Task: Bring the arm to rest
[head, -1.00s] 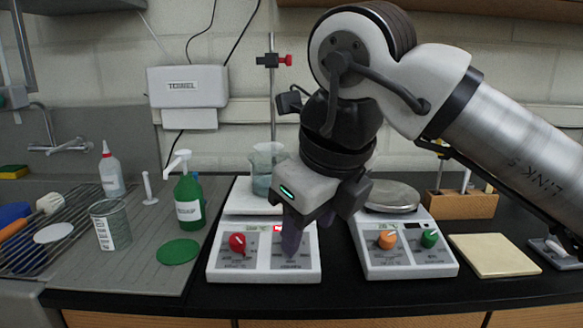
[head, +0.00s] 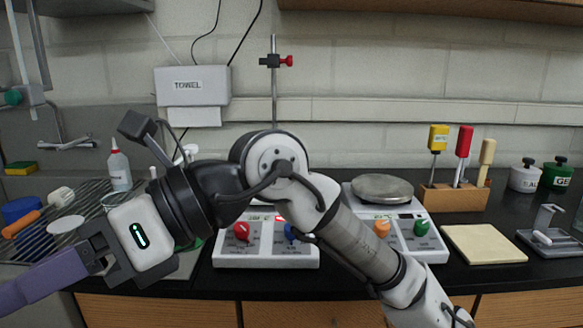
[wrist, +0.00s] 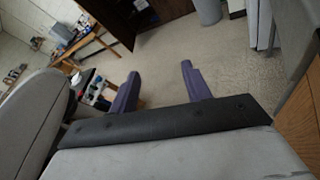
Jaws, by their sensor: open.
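My arm (head: 350,245) is bent across the front of the bench, with its wrist at the lower left of the head view. My gripper (wrist: 158,80) is open and empty, its two purple fingers apart over open floor in the wrist view. In the head view the gripper (head: 45,280) points left, and its tips run toward the left picture edge. The arm hides part of the left hotplate (head: 265,262) and most of the things behind it, including the green soap bottle.
A right hotplate (head: 430,255) with orange and green knobs stands beside the arm. A drying rack (head: 85,195) lies behind the gripper at left. A screwdriver block (head: 455,198) and a tan pad (head: 485,244) are at right. The floor (wrist: 160,60) below the gripper looks clear.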

